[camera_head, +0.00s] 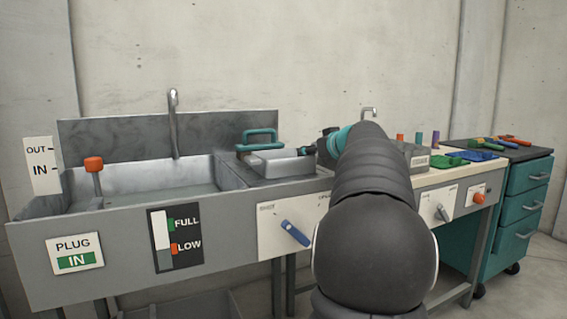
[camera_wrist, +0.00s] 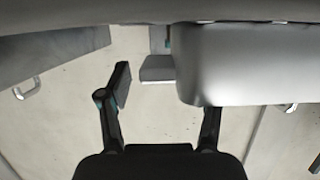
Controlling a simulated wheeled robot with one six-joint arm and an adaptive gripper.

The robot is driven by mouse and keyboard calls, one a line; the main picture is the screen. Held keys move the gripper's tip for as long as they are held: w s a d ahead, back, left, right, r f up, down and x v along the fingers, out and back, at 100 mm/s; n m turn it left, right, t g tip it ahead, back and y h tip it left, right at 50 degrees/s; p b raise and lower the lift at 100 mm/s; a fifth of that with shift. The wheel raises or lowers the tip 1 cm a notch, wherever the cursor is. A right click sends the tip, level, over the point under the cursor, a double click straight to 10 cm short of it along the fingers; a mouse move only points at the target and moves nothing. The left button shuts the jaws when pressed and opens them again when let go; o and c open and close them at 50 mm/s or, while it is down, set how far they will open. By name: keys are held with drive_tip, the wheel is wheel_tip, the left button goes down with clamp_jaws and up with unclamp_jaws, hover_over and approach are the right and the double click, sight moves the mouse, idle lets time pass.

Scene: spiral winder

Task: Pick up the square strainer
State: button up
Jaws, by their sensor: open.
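A grey square pan with a teal handle, which looks like the square strainer (camera_head: 285,165), sits on the counter right of the sink basin. Its teal loop handle (camera_head: 258,138) stands at its back left. My gripper (camera_head: 308,151) is at the pan's right rim, mostly hidden by my arm. In the wrist view my gripper (camera_wrist: 166,98) has its fingers spread apart with nothing held between them. A large grey block (camera_wrist: 245,65) covers the tip of the right finger there; I cannot tell whether they touch.
The sink basin (camera_head: 150,190) has a faucet (camera_head: 174,122) and an orange-topped plug handle (camera_head: 94,166). A blue lever (camera_head: 295,233) is on the front panel. Green and blue trays (camera_head: 470,156) and a teal drawer cabinet (camera_head: 525,190) stand to the right.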

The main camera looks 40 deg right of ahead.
drive_tip(key=shift+w+d+f, duration=0.15)
drive_tip(key=shift+w+f, duration=0.05)
drive_tip(key=shift+w, duration=0.5)
clamp_jaws()
drive_tip(key=shift+r, duration=0.1)
